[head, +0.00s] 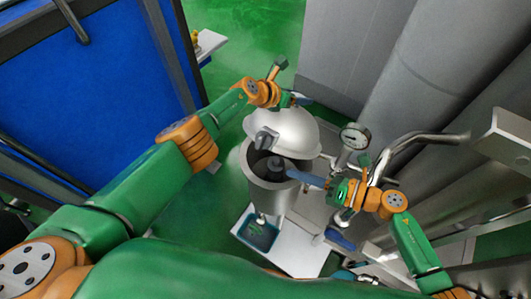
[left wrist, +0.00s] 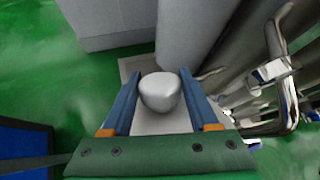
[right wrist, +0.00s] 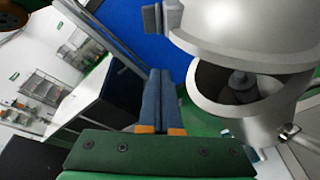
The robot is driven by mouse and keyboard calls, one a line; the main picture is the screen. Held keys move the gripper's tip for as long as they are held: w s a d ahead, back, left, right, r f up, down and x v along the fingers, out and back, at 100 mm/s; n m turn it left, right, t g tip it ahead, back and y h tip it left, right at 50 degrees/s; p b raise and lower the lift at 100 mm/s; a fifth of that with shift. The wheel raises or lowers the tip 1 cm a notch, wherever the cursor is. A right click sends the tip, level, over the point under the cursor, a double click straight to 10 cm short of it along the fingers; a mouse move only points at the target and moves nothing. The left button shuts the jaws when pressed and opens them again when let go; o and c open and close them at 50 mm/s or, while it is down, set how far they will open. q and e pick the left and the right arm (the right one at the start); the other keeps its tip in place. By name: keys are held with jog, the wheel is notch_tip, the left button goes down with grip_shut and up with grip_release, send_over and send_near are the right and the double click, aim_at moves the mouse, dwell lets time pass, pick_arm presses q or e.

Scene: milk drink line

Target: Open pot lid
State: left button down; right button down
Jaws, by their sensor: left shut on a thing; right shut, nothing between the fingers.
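The silver pot (head: 268,196) stands upright with its mouth uncovered on the left side; a dark grey fitting (head: 277,163) shows inside. Its domed lid (head: 288,128) is raised and tilted above the far rim. In the right wrist view the lid (right wrist: 250,35) hangs over the open pot (right wrist: 235,112), with a gap between. My left gripper (head: 300,99) is at the lid's far side; in the left wrist view its fingers (left wrist: 160,80) are shut on a rounded silver part of the lid (left wrist: 160,93). My right gripper (head: 292,174) is shut and empty beside the pot's mouth, its blue fingers together (right wrist: 162,85).
A pressure gauge (head: 355,136) and bent metal pipes (head: 425,140) stand right of the pot. Large grey cylinders (head: 440,70) fill the back right. A small tray (head: 257,233) lies below the pot. A blue panel (head: 95,90) is at left, with open green floor between.

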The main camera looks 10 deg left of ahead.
pick_arm(q)
jog(key=shift+r, duration=0.1)
jog(key=shift+w, duration=0.1)
pick_arm(e)
jog(key=w+a+r+n+g, duration=0.1)
jog(key=w+a+n, duration=0.1)
jog(key=a, duration=0.6)
jog(key=shift+w+a+n, duration=0.3)
jog(key=shift+w+a, duration=0.1)
jog(key=shift+w, duration=0.05)
